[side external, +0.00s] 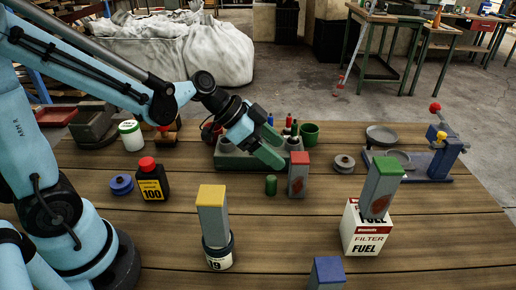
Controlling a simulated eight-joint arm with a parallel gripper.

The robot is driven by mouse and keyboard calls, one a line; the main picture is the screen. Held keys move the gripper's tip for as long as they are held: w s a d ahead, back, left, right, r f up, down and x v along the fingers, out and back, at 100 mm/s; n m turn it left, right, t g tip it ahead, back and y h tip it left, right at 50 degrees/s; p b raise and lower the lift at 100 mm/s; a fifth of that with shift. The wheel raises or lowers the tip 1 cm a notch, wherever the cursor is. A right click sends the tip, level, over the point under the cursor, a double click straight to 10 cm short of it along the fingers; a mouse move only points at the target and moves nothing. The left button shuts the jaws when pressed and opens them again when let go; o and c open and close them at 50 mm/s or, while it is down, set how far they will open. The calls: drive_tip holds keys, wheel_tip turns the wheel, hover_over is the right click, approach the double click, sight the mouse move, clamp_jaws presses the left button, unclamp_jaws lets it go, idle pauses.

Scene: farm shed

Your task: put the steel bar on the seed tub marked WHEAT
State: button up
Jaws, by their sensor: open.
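Several upright grey blocks with coloured tops stand on the table; which one is the steel bar I cannot tell. The yellow-topped block (212,222) stands on a small dark-and-white tub (219,262). The green-topped block (379,195) stands tilted on a white FUEL filter box (364,240). The red-topped block (298,181) stands on the table, and the blue-topped block (327,276) is cut off at the front edge. No WHEAT marking is legible on any tub. My gripper (274,148) is open and empty, above the green tray behind the red-topped block.
A green tray (232,158) with small bottles and a green cup (309,133) stand at the back. A black bottle marked 100 (152,184), a blue disc (122,185) and a white green-lidded tub (132,140) are left. A blue stand (438,165) is right. The front middle is fairly clear.

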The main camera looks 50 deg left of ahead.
sight(290, 165)
drive_tip(key=shift+a+f+x, duration=0.1)
drive_tip(key=shift+x, duration=2.3)
drive_tip(key=shift+a+f+x, duration=0.15)
drive_tip(key=shift+x, duration=2.2)
drive_tip(key=shift+s, duration=0.1)
clamp_jaws()
drive_tip(key=shift+r, duration=0.1)
